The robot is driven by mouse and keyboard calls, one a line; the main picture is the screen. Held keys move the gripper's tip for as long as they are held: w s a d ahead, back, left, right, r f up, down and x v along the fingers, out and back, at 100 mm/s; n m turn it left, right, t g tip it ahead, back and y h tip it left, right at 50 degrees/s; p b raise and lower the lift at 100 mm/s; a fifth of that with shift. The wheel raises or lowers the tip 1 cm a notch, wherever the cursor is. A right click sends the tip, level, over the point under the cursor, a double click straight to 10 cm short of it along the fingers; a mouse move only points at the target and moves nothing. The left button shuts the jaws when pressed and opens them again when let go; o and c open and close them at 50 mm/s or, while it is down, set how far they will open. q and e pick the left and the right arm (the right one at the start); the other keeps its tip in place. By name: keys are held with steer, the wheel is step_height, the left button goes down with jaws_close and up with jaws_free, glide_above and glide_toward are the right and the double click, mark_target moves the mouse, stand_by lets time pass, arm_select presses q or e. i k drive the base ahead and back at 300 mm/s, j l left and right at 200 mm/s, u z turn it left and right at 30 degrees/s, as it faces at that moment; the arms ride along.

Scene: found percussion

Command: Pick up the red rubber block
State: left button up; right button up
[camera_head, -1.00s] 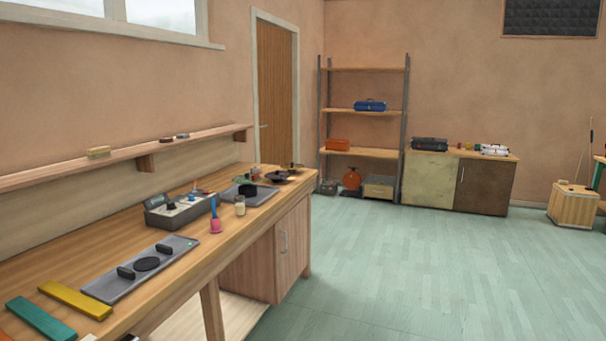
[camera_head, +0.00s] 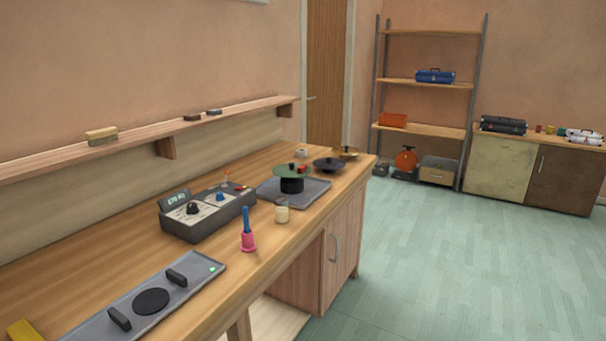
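A small red block-like thing (camera_head: 302,169) shows on the workbench, at the right edge of a green disc (camera_head: 291,172). The disc partly hides it, and I cannot tell if it is rubber. The green disc sits above a black cylinder (camera_head: 291,186) on a grey plate (camera_head: 318,188). Neither of my grippers is in view.
Clear floor (camera_head: 450,250) lies right of the bench.

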mark_target(303, 168)
steer(key=i+l+u, duration=0.1)
steer(key=u, duration=0.35)
steer(key=i+l+u, duration=0.25)
steer(key=u, duration=0.15)
